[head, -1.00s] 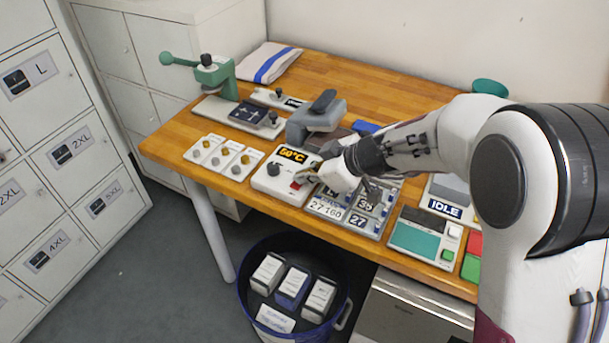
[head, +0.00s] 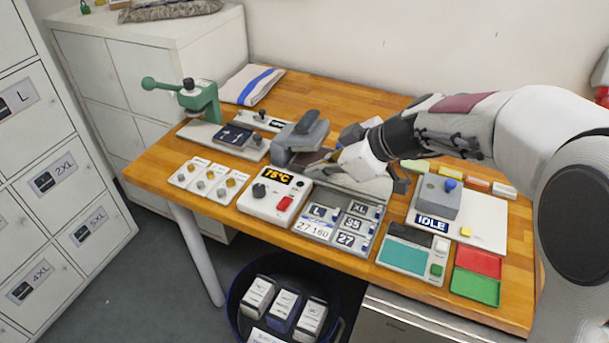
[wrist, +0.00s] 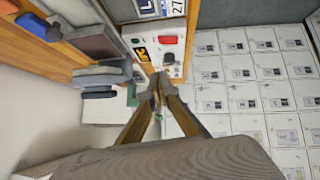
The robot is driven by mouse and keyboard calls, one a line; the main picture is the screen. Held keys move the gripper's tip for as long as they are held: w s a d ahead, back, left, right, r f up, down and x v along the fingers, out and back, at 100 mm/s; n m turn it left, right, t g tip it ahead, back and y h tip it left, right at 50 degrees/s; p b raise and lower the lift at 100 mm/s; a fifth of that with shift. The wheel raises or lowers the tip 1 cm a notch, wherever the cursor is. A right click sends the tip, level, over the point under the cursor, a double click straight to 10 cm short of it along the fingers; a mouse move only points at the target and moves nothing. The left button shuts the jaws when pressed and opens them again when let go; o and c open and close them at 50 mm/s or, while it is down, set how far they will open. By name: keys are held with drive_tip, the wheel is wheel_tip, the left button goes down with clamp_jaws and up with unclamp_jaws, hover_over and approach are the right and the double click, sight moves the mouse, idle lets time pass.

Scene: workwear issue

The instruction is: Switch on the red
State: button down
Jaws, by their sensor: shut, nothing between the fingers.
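The red switch (head: 284,203) sits on the front right of a white control box (head: 254,210). The box also has a black knob (head: 259,191) and a lit orange display (head: 277,176) reading 75°C. The red switch also shows in the wrist view (wrist: 167,39). I cannot tell from its face which way it is tipped. My gripper (head: 312,168) is shut and empty, above and behind the box's right rear corner, apart from the switch. Its closed fingertips (wrist: 158,80) also show in the wrist view.
A grey press (head: 300,138) stands right behind the box. A panel with number tiles (head: 313,228) adjoins it on the right, and knobbed cards (head: 209,181) lie on the left. A green hand press (head: 203,97) stands at the back left. A bin (head: 236,293) is below the table's front edge.

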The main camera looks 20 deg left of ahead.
drive_tip(key=shift+v, duration=0.9)
drive_tip(key=shift+w+m, duration=0.15)
drive_tip(key=shift+m, duration=0.15)
drive_tip(key=s+d+f+m+g+h, duration=0.1)
drive_tip(key=s+d+f+m+h, duration=0.25)
drive_tip(key=s+d+m, duration=0.4)
drive_tip(key=s+d+r+m+t+h, duration=0.1)
drive_tip(key=s+d, duration=0.4)
drive_tip(key=d, duration=0.5)
drive_tip(key=s+d+r+m+t+h, duration=0.2)
drive_tip(key=s+d+m, duration=0.3)
drive_tip(key=d, duration=0.5)
drive_tip(key=s+d+r+m+t+h, duration=0.2)
drive_tip(key=s+d, duration=0.4)
drive_tip(key=d, duration=0.4)
drive_tip(key=shift+d+r+m+h, duration=0.2)
drive_tip(key=shift+r+m+h, duration=0.15)
drive_tip(key=shift+r+m, duration=0.7)
